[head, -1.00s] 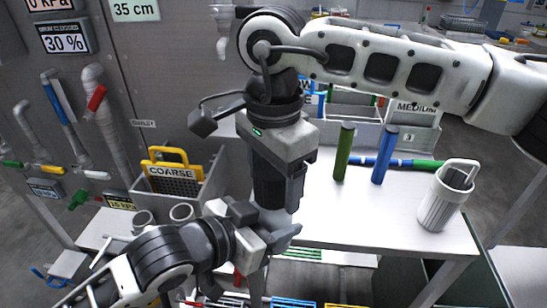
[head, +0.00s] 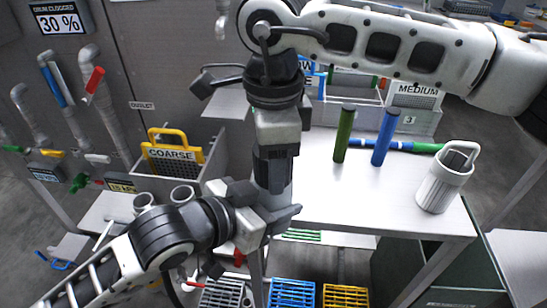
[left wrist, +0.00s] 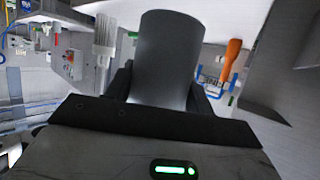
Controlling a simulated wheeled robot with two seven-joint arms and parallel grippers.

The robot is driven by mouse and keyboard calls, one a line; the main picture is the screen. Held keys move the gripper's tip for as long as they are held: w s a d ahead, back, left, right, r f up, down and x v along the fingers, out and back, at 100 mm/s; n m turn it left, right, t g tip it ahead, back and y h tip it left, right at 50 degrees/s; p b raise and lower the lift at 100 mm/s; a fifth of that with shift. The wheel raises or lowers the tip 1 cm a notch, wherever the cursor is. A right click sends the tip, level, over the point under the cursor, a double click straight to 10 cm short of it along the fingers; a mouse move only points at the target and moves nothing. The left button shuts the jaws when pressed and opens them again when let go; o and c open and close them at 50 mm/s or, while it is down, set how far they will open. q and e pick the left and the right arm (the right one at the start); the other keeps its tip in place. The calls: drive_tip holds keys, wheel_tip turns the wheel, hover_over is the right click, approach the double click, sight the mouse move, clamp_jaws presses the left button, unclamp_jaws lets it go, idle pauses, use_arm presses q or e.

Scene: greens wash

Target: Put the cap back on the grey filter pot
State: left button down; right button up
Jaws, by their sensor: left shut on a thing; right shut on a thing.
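The grey filter pot (left wrist: 168,60) is a plain grey cylinder, large in the left wrist view between my left gripper's dark fingers. My left gripper (head: 272,214) is shut on the pot. In the head view only a small part of the pot (head: 272,178) shows, and the left fingers hide the rest. My right gripper (head: 274,158) points down from directly above the pot and is shut on the cap. The cap is hidden by the right fingers, so I cannot tell whether it touches the rim or sits level on it.
A white table (head: 350,205) bears a white fluted basket (head: 443,183), a green rod (head: 343,135) and a blue rod (head: 385,137). A yellow-handled COARSE screen (head: 170,155) stands in a grey bin at left. Coloured grates (head: 292,292) lie below. The table's front middle is clear.

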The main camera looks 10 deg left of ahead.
drive_tip(key=shift+m, duration=0.3)
drive_tip(key=o, duration=1.1)
drive_tip(key=shift+r, duration=2.25)
drive_tip(key=shift+c, duration=0.5)
drive_tip(key=shift+r+n, duration=1.1)
drive_tip(key=shift+r, duration=0.65)
